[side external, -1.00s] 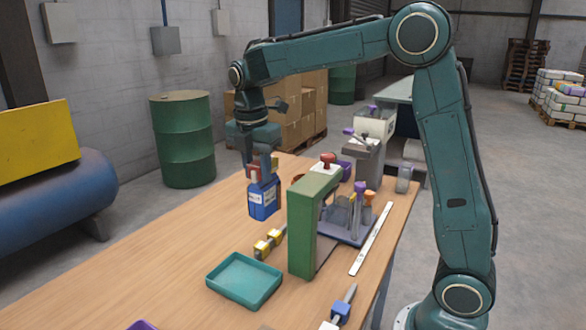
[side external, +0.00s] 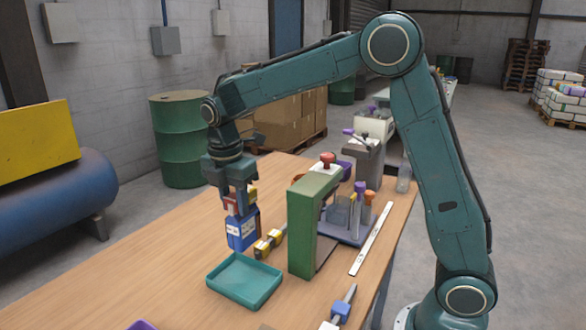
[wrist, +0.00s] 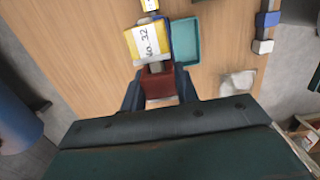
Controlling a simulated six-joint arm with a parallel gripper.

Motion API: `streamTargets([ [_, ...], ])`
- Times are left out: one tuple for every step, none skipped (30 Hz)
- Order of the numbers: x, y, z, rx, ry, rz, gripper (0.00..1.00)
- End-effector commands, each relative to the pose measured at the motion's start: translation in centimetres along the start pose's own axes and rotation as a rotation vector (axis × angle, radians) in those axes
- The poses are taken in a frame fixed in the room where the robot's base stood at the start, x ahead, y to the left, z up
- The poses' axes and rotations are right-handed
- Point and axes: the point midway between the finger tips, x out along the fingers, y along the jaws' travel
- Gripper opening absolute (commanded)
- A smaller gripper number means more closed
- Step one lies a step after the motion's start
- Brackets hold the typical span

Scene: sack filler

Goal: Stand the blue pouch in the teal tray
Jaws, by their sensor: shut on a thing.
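The blue pouch (side external: 241,232) has a white label and hangs upright below my gripper (side external: 240,205). My gripper is shut on its top, where a red part (wrist: 160,84) sits between the fingers in the wrist view. The teal tray (side external: 244,282) lies empty on the table, in front of the pouch in the side view. The pouch's lower edge appears close to the tray's far rim; its exact height is unclear. In the wrist view the tray (wrist: 187,42) shows right of the pouch, partly hidden.
A tall green block (side external: 313,226) stands right of the pouch, with a rack of tubes (side external: 350,220) behind it. A yellow and dark tool (side external: 268,243) lies between pouch and block. A blue-handled tool (side external: 342,308) lies at the front. The table left of the tray is clear.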

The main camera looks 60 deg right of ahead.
Motion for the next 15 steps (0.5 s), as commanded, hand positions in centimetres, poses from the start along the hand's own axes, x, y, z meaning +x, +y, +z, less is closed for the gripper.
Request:
streamTargets([
  [0.3,0.1,-0.4,-0.001,0.0,-0.001,0.1],
  [0.5,0.2,-0.6,-0.001,0.0,-0.001,0.1],
  [0.7,0.3,-0.8,-0.002,0.0,-0.001,0.1],
  [0.8,0.3,-1.0,-0.002,0.0,-0.002,0.1],
  [1.0,0.4,-1.2,-0.002,0.0,-0.002,0.1],
  [1.2,0.4,-1.5,-0.001,0.0,-0.002,0.1],
  [1.3,0.5,-1.7,-0.001,0.0,-0.001,0.1],
  [1.5,0.6,-1.9,-0.001,0.0,-0.001,0.1],
  [1.7,0.7,-2.1,-0.002,0.0,-0.001,0.1],
  [1.9,0.7,-2.3,-0.003,0.0,-0.001,0.1],
  [2.0,0.8,-2.5,-0.003,0.0,-0.001,0.1],
  [2.2,0.9,-2.8,-0.002,0.0,-0.001,0.1],
  [2.4,0.9,-3.0,-0.002,0.0,-0.001,0.1],
  [2.5,1.0,-3.1,-0.002,0.0,-0.001,0.1],
  [2.7,1.1,-3.4,-0.002,0.0,-0.001,0.1],
])
